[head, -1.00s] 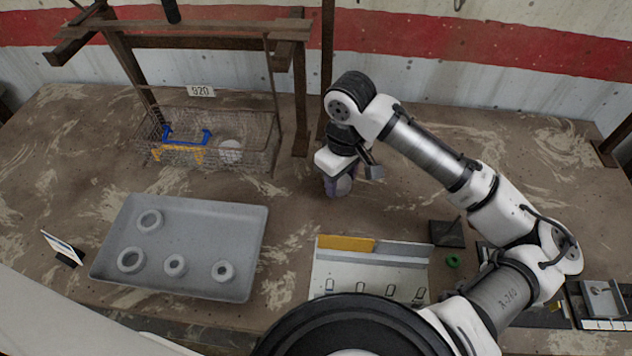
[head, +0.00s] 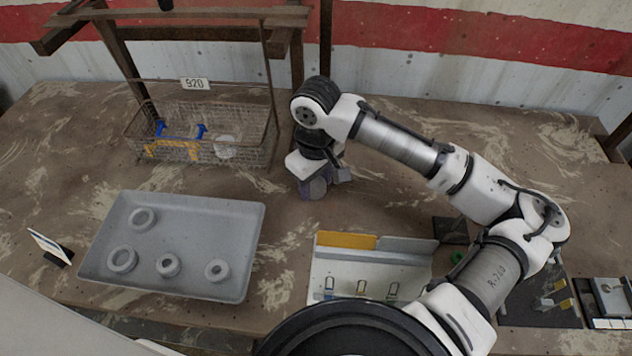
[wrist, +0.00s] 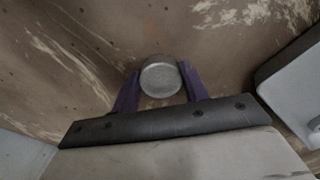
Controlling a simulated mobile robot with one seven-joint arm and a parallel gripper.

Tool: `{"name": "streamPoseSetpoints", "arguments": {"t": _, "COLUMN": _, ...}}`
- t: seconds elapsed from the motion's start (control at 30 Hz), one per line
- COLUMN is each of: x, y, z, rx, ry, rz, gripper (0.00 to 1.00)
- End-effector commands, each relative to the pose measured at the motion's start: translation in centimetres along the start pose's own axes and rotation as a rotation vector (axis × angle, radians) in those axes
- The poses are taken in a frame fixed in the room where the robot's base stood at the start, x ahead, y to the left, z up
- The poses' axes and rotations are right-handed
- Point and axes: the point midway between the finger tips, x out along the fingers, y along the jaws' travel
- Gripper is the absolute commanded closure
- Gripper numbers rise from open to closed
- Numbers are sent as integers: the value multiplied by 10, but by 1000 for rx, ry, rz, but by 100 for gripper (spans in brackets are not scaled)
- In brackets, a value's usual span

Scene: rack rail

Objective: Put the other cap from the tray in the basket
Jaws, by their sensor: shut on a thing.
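My gripper (wrist: 158,84) has purple fingers shut on a round grey cap (wrist: 160,77). In the head view my gripper (head: 314,187) holds the cap above the table, to the right of the wire basket and apart from it. The wire basket (head: 262,150) stands at the back left below the label 920. A whitish round cap (head: 224,146) lies in its right part. The grey tray (head: 190,225) at the front left holds several grey rings and no plain cap that I can see.
Blue (head: 181,131) and yellow (head: 172,150) pieces lie in the basket's left part. A dark rack frame (head: 296,60) stands behind it. A white rack with hooks (head: 340,275) is at front centre. Bare table lies between my gripper and the basket.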

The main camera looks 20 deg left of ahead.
Motion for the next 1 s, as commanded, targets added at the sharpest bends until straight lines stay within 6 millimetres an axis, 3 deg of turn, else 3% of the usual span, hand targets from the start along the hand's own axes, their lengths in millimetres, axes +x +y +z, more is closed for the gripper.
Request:
{"name": "streamPoseSetpoints", "arguments": {"t": 0.17, "x": 5, "y": 0, "z": 0, "rx": 0, "ry": 0, "rz": -2, "gripper": 78}}
{"name": "streamPoseSetpoints", "arguments": {"t": 0.2, "x": 4, "y": 0, "z": 0, "rx": 0, "ry": 0, "rz": -1, "gripper": 50}}
{"name": "streamPoseSetpoints", "arguments": {"t": 0.33, "x": 4, "y": 0, "z": 0, "rx": 0, "ry": 0, "rz": -1, "gripper": 34}}
{"name": "streamPoseSetpoints", "arguments": {"t": 0.73, "x": -5, "y": 0, "z": 0, "rx": 0, "ry": 1, "rz": 2, "gripper": 34}}
{"name": "streamPoseSetpoints", "arguments": {"t": 1.0, "x": -57, "y": 0, "z": -1, "rx": -2, "ry": 3, "rz": 2, "gripper": 34}}
